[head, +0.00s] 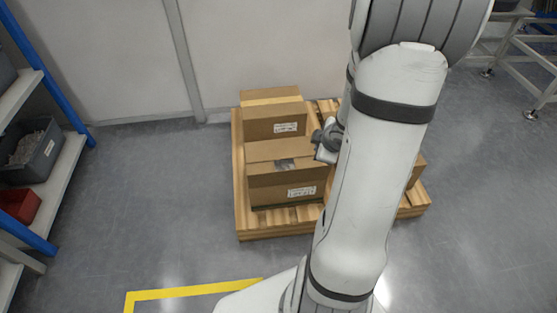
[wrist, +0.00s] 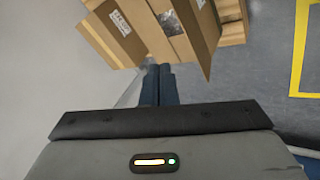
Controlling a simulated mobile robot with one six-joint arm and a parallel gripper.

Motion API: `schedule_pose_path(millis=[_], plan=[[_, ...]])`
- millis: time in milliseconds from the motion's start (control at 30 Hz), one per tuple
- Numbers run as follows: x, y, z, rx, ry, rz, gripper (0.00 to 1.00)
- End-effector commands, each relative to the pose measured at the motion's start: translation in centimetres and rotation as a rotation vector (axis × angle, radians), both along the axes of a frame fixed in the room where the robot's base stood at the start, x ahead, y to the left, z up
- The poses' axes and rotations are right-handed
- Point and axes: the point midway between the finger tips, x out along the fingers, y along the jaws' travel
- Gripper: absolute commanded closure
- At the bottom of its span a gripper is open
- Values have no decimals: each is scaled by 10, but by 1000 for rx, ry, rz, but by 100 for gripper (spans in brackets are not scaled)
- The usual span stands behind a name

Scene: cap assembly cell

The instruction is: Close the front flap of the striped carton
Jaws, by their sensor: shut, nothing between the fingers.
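My gripper (wrist: 158,70) shows in the wrist view with its two dark blue fingers together and nothing between them. I cannot tell whether the fingertips touch the carton. In the head view, cartons stand on a pallet, a front one (head: 285,180) and a rear one (head: 275,122). No clear stripes show on either, so I cannot tell which is the striped carton. My arm hides the right side.
The wooden pallet (head: 252,226) stands near a pale wall (head: 280,50). A blue-framed shelf (head: 72,160) with bins is at the left. A yellow floor line (head: 190,290) runs in front. The grey floor left of the pallet is clear. A metal frame (head: 530,70) stands far right.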

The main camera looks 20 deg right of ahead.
Motion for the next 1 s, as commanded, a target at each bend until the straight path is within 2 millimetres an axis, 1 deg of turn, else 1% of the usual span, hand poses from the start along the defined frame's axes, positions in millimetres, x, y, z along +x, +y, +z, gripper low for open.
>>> schedule_pose_path(millis=[33,100,200,300,400,533,667,900,967,1000], plan=[[-5,-1,-47,29,-2,59,100],[-11,4,-76,68,-19,145,100],[-18,12,-104,122,-43,238,100],[-24,18,-119,161,-60,296,100],[-26,22,-126,180,-71,324,100],[-20,27,-136,186,-74,333,100],[-7,33,-156,185,-72,334,100],[23,46,-196,184,-72,332,100],[30,50,-205,183,-72,332,100],[36,49,-204,181,-74,330,100]])
